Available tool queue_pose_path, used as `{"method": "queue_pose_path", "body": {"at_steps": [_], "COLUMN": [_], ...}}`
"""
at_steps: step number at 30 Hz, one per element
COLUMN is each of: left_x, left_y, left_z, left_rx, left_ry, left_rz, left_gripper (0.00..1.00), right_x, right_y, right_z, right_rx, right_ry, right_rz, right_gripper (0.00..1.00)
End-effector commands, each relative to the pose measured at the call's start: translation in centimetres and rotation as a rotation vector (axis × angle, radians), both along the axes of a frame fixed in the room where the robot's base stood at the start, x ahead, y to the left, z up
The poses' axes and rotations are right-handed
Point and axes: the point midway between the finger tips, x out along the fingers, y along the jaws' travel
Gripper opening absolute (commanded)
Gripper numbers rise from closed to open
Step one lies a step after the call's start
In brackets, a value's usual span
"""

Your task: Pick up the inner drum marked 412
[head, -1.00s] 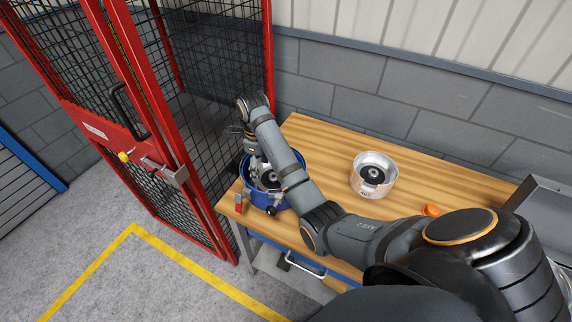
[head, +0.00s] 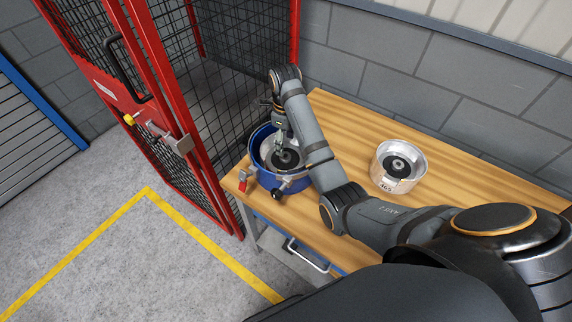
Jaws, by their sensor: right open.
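A blue round housing (head: 264,180) stands at the left end of the wooden table. Inside it sits a silver inner drum (head: 268,150) with a dark hub; no number on it can be read from here. My right gripper (head: 281,148) is open and points down into the housing, over the inner drum; I cannot tell whether its fingers touch the drum. My left gripper is not in view.
A red mesh cage (head: 214,185) stands close on the left. A block wall is behind.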

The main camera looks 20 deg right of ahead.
Motion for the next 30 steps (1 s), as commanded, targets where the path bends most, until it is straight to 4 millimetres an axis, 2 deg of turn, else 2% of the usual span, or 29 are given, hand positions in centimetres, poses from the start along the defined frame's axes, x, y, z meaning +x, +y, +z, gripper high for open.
{"method": "queue_pose_path", "body": {"at_steps": [6,9,12,17,30], "left_x": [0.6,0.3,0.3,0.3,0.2], "left_y": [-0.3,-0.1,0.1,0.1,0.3], "left_z": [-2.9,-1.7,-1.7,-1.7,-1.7], "left_rx": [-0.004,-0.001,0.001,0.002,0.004], "left_ry": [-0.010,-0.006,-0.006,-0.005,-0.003], "left_rz": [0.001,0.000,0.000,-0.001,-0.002], "left_gripper": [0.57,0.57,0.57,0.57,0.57], "right_x": [-0.8,-0.9,-0.8,-0.8,-0.8], "right_y": [0.2,0.2,0.2,0.2,0.2], "right_z": [-3.6,-4.3,-4.9,-5.0,-5.0], "right_rx": [0.001,0.002,0.003,0.003,0.003], "right_ry": [0.002,0.004,0.000,0.000,0.000], "right_rz": [0.000,0.001,0.001,0.001,0.001], "right_gripper": [0.63,0.63,0.63,0.62,0.02]}}
